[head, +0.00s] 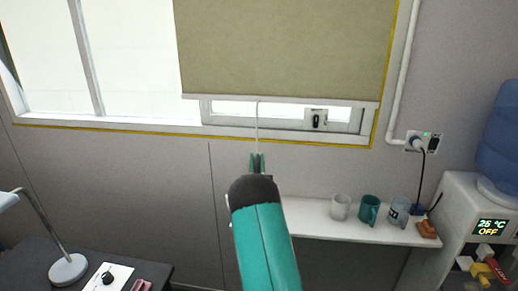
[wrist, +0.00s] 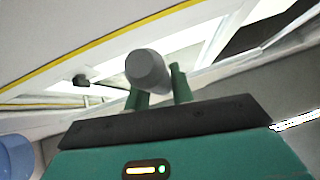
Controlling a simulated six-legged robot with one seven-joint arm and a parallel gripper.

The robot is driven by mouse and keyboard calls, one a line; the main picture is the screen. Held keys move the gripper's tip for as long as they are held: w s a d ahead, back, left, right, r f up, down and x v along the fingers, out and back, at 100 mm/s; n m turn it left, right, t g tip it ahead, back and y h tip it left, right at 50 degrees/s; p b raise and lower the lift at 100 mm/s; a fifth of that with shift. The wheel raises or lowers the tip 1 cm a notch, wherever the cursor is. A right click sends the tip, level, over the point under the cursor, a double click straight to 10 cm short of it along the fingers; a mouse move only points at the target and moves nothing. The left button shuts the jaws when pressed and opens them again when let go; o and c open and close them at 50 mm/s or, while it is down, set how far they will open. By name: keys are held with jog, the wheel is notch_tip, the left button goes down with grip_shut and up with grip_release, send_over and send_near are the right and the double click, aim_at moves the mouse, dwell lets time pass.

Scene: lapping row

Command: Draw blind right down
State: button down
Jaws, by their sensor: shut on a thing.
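The olive blind (head: 285,48) hangs over the right part of the window, and its pale bottom bar (head: 280,100) is a little above the lower window frame. A bright strip of window shows below the bar. A thin white cord (head: 257,125) runs from the bar down to my gripper (head: 257,162). In the wrist view my gripper (wrist: 160,88) has its green fingers shut on a grey cylindrical pull knob (wrist: 148,68). The knob is mostly hidden by the fingers in the head view.
A white shelf (head: 310,222) with a clear glass (head: 341,206), a teal mug (head: 369,208) and another glass (head: 398,212) lies right of my arm. A water dispenser (head: 465,205) stands far right. A lamp (head: 68,268) is at lower left.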

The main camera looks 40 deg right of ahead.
jog(key=shift+f, duration=0.55)
jog(key=c, duration=1.2)
grip_release()
jog(key=shift+w+d, duration=0.1)
jog(key=shift+w, duration=0.05)
jog(key=shift+v, duration=3.85)
jog(key=shift+c, duration=0.3)
